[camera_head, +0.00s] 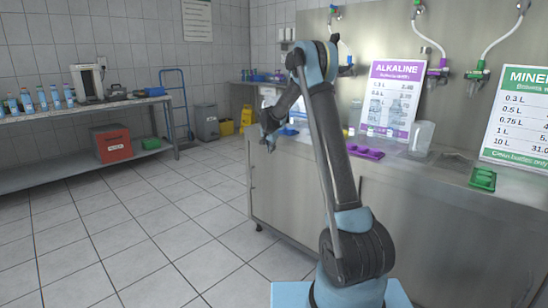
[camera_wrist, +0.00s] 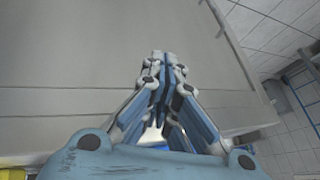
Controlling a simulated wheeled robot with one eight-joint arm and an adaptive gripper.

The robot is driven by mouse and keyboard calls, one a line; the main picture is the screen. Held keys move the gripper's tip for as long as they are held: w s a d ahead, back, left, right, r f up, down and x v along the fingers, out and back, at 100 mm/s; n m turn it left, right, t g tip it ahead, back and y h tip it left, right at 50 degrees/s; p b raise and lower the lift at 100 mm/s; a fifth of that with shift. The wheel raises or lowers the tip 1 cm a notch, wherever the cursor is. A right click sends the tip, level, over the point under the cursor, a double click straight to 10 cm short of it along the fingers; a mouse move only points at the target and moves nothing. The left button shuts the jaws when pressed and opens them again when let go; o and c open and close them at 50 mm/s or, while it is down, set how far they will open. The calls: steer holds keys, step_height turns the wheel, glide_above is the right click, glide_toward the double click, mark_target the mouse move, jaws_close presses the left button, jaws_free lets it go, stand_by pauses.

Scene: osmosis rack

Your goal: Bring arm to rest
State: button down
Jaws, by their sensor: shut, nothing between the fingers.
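My arm rises from its base at the lower middle of the head view and bends over at the top to the left. My gripper (camera_head: 268,141) hangs at the end of it, just off the left front corner of the steel counter (camera_head: 300,195). In the wrist view my gripper (camera_wrist: 160,58) has its fingers together and holds nothing. The counter's pale grey surface (camera_wrist: 60,85) fills the left and middle of the wrist view behind the fingers.
On the counter stand a purple tray (camera_head: 365,151), a green tray (camera_head: 483,179), a clear jug (camera_head: 421,138) and two price signs. A steel shelf table (camera_head: 75,110) with bottles and a red box (camera_head: 112,143) stands at left. The tiled floor (camera_head: 160,215) between is clear.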

steer(key=s+d+r+n+g, duration=0.1)
steer(key=s+d+r, duration=0.35)
steer(key=s, duration=0.75)
steer(key=s+d+r+n, duration=0.25)
steer(key=s+d, duration=0.35)
steer(key=s, duration=0.5)
steer(key=s+d+r+n+g, duration=0.1)
steer(key=s+d+r, duration=0.45)
steer(key=s, duration=0.65)
steer(key=s+d+f+n, duration=0.1)
steer(key=s+f, duration=0.3)
steer(key=s, duration=0.6)
steer(key=s+d+f+n+g, duration=0.1)
steer(key=s+f, duration=0.4)
steer(key=s, duration=0.6)
steer(key=s+d+f+n+g, duration=0.1)
steer(key=s+f, duration=0.4)
steer(key=s, duration=0.5)
steer(key=shift+s+d+y, duration=0.4)
steer(key=shift+d, duration=0.45)
steer(key=shift+n, duration=0.25)
steer(key=shift+w+f, duration=0.15)
steer(key=shift+w, duration=0.3)
